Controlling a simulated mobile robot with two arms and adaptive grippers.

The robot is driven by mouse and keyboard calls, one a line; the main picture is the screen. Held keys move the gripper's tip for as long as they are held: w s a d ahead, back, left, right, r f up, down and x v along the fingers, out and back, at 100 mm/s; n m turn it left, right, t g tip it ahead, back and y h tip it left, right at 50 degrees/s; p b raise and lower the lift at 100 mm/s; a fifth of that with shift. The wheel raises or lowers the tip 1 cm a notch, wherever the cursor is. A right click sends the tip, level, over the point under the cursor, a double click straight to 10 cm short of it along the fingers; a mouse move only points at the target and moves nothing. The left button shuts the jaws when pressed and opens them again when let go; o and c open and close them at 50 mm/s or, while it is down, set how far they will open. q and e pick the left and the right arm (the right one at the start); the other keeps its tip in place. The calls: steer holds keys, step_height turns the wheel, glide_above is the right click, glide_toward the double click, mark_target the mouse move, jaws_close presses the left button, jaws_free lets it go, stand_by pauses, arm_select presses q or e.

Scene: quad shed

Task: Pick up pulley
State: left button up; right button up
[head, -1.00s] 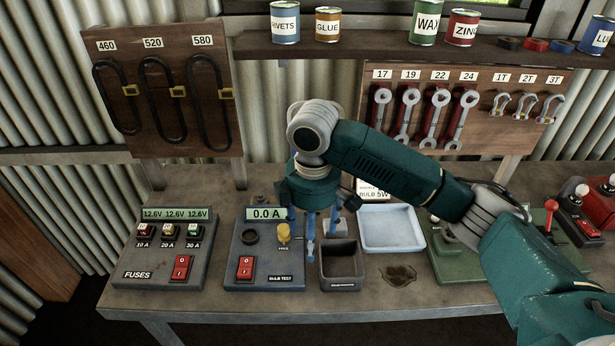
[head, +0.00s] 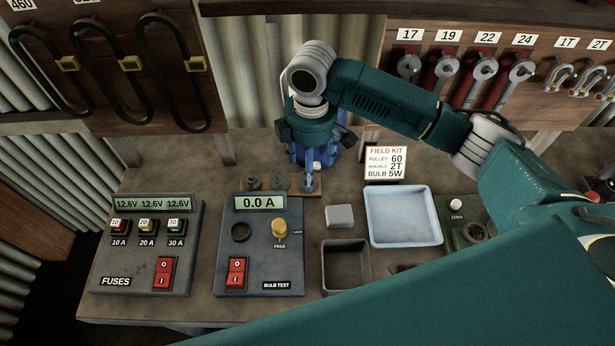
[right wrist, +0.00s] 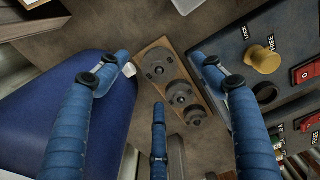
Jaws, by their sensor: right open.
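Several grey pulleys sit on a wooden strip (right wrist: 149,52) at the back of the bench. The right wrist view shows three in a row: one at the upper end (right wrist: 157,70), a middle one (right wrist: 180,93) and a smaller-looking one (right wrist: 195,115). In the head view two pulleys show, a small one (head: 254,183) and a larger one (head: 280,181); my right gripper hides part of the strip. My right gripper (head: 312,172) is open and empty, pointing down over the strip. Its fingers (right wrist: 160,75) spread around the upper pulleys, apparently above them. My left gripper is out of view.
A blue object (right wrist: 85,110) stands close beside the strip. The bulb tester (head: 262,250), fuse box (head: 145,255), dark open box (head: 345,287) and pale tray (head: 404,241) stand in front. A card (head: 386,163) reads pulley 60.

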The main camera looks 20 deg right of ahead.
steer(key=f, duration=0.1)
steer(key=f+p, duration=0.1)
steer(key=f, duration=0.1)
steer(key=f+p, duration=0.1)
steer(key=f, duration=0.1)
steer(key=shift+w, duration=0.3)
steer(key=shift+f, duration=0.45)
steer(key=shift+c, duration=0.3)
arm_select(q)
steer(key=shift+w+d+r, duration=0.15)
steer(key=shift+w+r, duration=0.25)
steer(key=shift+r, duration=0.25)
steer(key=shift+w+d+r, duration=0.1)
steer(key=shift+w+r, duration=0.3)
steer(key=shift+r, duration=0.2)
arm_select(e)
steer(key=c, duration=1.3)
